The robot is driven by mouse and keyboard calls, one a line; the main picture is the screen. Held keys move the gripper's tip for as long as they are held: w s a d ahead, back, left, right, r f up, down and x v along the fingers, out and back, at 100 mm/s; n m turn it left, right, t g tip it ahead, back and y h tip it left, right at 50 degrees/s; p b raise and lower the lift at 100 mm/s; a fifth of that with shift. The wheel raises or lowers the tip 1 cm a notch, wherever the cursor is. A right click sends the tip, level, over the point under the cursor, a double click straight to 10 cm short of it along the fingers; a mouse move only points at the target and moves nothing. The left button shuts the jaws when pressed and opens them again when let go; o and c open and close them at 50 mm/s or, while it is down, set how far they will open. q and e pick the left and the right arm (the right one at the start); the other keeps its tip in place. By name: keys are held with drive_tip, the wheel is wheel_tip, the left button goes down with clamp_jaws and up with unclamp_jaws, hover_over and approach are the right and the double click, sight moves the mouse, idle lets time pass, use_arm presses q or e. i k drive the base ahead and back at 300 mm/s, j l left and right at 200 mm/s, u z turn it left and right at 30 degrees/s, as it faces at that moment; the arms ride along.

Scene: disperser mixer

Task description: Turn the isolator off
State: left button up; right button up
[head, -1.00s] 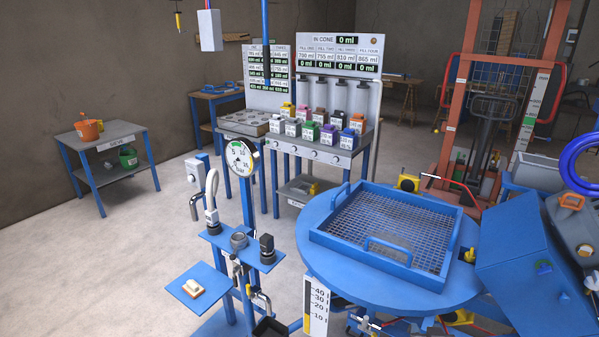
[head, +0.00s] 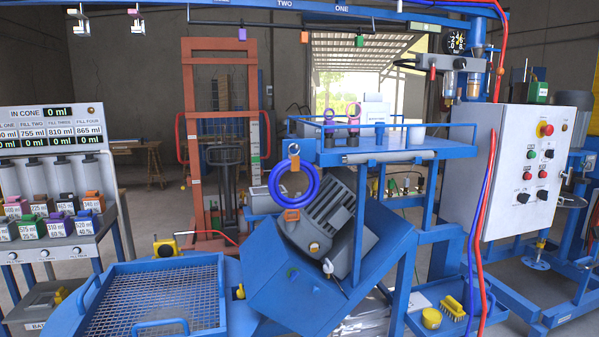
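A white control cabinet (head: 470,165) stands at the right of the head view, on a blue frame. Its front carries a red knob on yellow (head: 545,129), a green button (head: 531,154), a black knob (head: 548,154) and two black rotary switches, one on the left (head: 523,197) and one on the right (head: 543,195). The labels are too small to read, so I cannot tell which control is the isolator or how it is set. Neither of my grippers is in view.
Red and blue hoses (head: 484,220) hang before the cabinet's left edge. A tilted grey motor (head: 330,225) on a blue housing fills the middle. A mesh tray (head: 155,300) is at lower left. A yellow brush (head: 453,308) and yellow tub (head: 431,318) lie below the cabinet.

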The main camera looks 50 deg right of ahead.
sight(523, 197)
drive_tip(key=z, duration=2.9)
